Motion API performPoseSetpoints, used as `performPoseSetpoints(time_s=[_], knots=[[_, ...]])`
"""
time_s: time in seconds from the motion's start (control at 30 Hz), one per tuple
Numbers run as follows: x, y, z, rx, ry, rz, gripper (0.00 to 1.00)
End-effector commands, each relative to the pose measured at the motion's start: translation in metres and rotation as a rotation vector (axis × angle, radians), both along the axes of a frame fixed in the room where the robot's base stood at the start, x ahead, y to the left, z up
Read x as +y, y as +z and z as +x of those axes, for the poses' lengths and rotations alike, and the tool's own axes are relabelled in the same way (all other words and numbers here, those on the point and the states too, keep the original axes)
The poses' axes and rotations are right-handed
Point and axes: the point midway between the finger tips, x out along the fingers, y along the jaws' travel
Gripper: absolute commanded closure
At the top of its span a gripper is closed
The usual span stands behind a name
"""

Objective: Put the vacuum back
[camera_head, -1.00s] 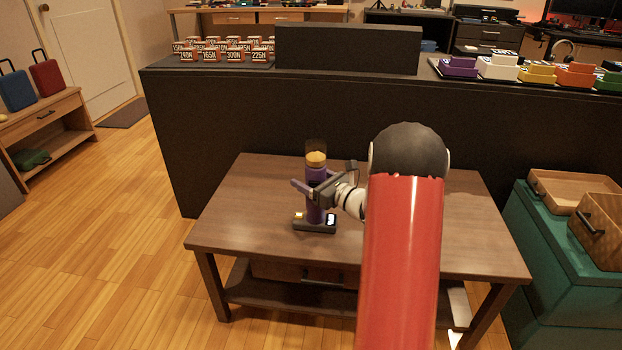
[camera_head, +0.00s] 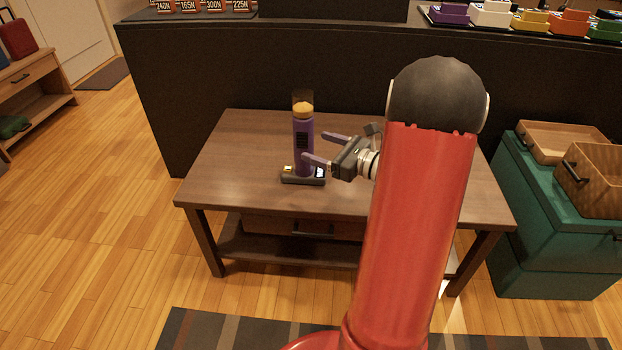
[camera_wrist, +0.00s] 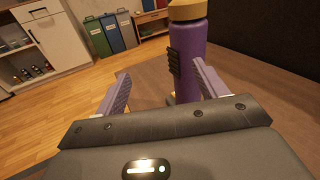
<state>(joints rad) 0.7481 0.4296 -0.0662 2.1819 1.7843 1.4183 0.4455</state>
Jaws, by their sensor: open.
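The vacuum (camera_head: 303,140) is a purple cylinder with a yellow band and a clear top. It stands upright on a dark base (camera_head: 303,178) with a small lit display, on the brown table. In the wrist view the vacuum (camera_wrist: 189,50) rises ahead, its top cut off. My gripper (camera_head: 325,148) is open to the right of the vacuum in the head view. In the wrist view its two purple fingers (camera_wrist: 162,88) are apart, with nothing held between them. The vacuum stands beyond the fingertips, toward the right finger. Whether a finger touches it I cannot tell.
The table (camera_head: 240,180) is otherwise clear around the base. A black counter (camera_head: 200,90) stands behind it. Teal storage boxes (camera_head: 540,230) with wooden trays (camera_head: 565,140) stand at the right. Open wooden floor (camera_head: 90,240) lies at the left.

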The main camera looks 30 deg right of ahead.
Motion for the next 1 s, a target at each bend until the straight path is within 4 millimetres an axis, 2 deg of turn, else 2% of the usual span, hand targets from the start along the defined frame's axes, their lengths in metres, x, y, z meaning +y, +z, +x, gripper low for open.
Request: performPoseSetpoints(time_s=[0.03,0.07,0.1,0.17,0.2,0.3,0.4,0.5,0.63,0.8,1.0], knots=[[0.031,0.013,-0.004,-0.002,0.091,-0.077,0.28],[0.052,0.019,-0.008,-0.002,0.158,-0.136,0.28],[0.081,0.025,-0.018,-0.001,0.253,-0.228,0.28],[0.125,0.033,-0.039,-0.009,0.410,-0.387,0.28],[0.150,0.035,-0.056,-0.018,0.514,-0.501,0.28],[0.196,0.037,-0.103,-0.065,0.758,-0.803,0.28],[0.219,0.035,-0.149,-0.141,0.977,-1.122,0.28],[0.223,0.035,-0.188,-0.241,1.164,-1.456,0.28],[0.212,0.041,-0.220,-0.382,1.331,-1.860,0.28],[0.195,0.054,-0.236,-0.509,1.429,-2.220,0.28],[0.188,0.060,-0.239,-0.548,1.454,-2.347,0.28]])
